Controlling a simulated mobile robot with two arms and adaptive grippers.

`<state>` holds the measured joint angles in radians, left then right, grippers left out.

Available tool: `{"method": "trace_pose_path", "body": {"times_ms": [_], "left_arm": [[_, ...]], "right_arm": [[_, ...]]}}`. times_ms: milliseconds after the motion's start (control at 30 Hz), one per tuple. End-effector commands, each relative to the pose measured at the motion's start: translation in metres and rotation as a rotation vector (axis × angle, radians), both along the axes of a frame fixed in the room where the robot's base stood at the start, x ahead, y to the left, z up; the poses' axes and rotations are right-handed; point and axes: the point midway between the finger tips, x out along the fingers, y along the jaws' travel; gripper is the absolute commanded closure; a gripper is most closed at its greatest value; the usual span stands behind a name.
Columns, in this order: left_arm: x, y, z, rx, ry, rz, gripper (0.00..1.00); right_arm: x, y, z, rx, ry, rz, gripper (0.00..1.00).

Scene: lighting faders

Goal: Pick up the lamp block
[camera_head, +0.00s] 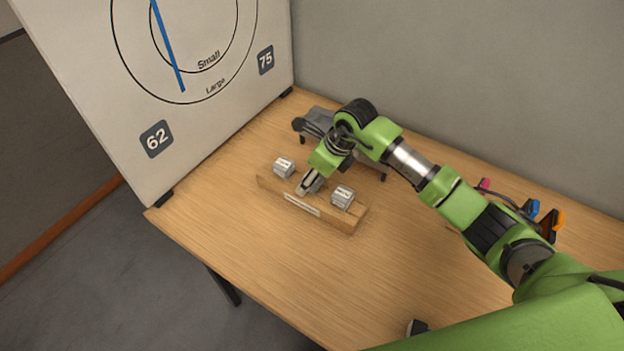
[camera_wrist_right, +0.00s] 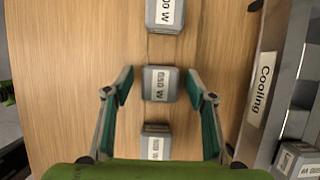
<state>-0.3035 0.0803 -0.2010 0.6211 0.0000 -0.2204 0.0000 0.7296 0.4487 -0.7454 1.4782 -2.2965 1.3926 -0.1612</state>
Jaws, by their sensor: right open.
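Three grey lamp blocks with white labels sit in a row on a wooden rail (camera_head: 352,224). One lamp block (camera_head: 283,167) is at its left end and another lamp block (camera_head: 343,196) at its right end. The middle lamp block (camera_wrist_right: 160,84), labelled 650 W, is mostly hidden by my right gripper (camera_head: 309,187) in the head view. In the right wrist view my right gripper (camera_wrist_right: 159,88) is open, one finger on each side of this middle block, with gaps visible on both sides. My left gripper is not in view.
A grey rack (camera_head: 318,120) stands behind the rail; its label in the right wrist view reads Cooling (camera_wrist_right: 262,88), and another block (camera_wrist_right: 298,160) shows there. A large dial board (camera_head: 215,130) stands at the left.

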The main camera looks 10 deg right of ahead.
Motion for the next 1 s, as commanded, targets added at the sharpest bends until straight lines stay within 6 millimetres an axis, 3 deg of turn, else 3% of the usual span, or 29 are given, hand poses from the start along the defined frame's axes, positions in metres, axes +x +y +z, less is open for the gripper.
{"method": "trace_pose_path", "body": {"times_ms": [200, 333, 367, 767, 1000], "left_arm": [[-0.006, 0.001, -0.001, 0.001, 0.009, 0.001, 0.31], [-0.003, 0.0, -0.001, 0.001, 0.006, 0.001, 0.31], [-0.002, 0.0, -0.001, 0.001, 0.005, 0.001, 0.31], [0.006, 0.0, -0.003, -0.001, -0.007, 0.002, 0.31], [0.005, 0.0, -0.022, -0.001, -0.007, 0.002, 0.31]], "right_arm": [[0.0, 0.0, -0.001, 0.0, -0.001, 0.0, 0.49], [0.0, 0.0, -0.001, 0.001, -0.001, 0.0, 0.82], [0.0, 0.0, -0.001, 0.001, -0.001, 0.0, 0.86], [0.001, 0.0, 0.001, 0.001, -0.002, 0.0, 0.86], [0.002, 0.0, 0.022, 0.001, -0.007, 0.0, 0.86]]}}
